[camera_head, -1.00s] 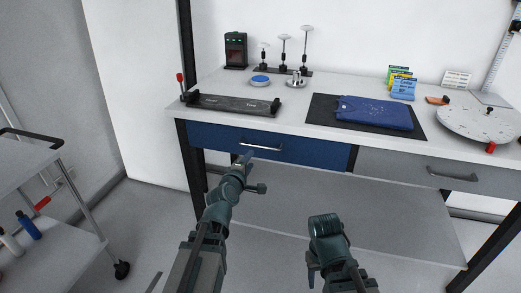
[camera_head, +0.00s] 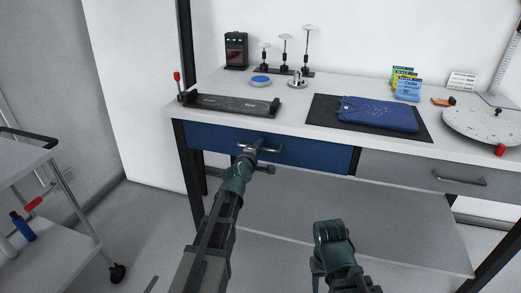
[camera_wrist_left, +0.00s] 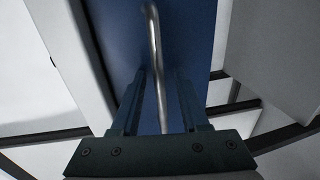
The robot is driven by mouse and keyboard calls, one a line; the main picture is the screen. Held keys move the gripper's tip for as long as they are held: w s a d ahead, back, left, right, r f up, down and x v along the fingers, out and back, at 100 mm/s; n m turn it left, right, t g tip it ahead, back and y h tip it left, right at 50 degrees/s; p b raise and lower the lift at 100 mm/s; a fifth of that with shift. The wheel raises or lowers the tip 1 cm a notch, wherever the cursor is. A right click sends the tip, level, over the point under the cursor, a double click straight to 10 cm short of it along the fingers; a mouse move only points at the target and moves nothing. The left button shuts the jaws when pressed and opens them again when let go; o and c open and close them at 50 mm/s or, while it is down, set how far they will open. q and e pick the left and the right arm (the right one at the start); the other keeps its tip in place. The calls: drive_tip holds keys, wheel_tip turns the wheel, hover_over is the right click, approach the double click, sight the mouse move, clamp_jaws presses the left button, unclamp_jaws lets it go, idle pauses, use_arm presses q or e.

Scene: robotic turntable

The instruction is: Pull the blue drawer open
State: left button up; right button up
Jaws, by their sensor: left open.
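The blue drawer (camera_head: 315,153) sits under the left part of the workbench top, and its front looks flush with the bench. Its silver bar handle (camera_head: 274,149) is near the middle of the front. My left gripper (camera_head: 258,143) is at the left part of this handle. In the left wrist view the open fingers of the left gripper (camera_wrist_left: 158,95) stand on either side of the handle bar (camera_wrist_left: 156,60), with gaps showing. Part of my right arm shows low in the head view, but its fingers are not seen.
A grey drawer (camera_head: 440,174) with its own handle is to the right. A black fixture (camera_head: 232,105) stands above the blue drawer. A cart (camera_head: 60,240) is at the left.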

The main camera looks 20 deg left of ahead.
use_arm(q)
clamp_jaws()
idle(1.4)
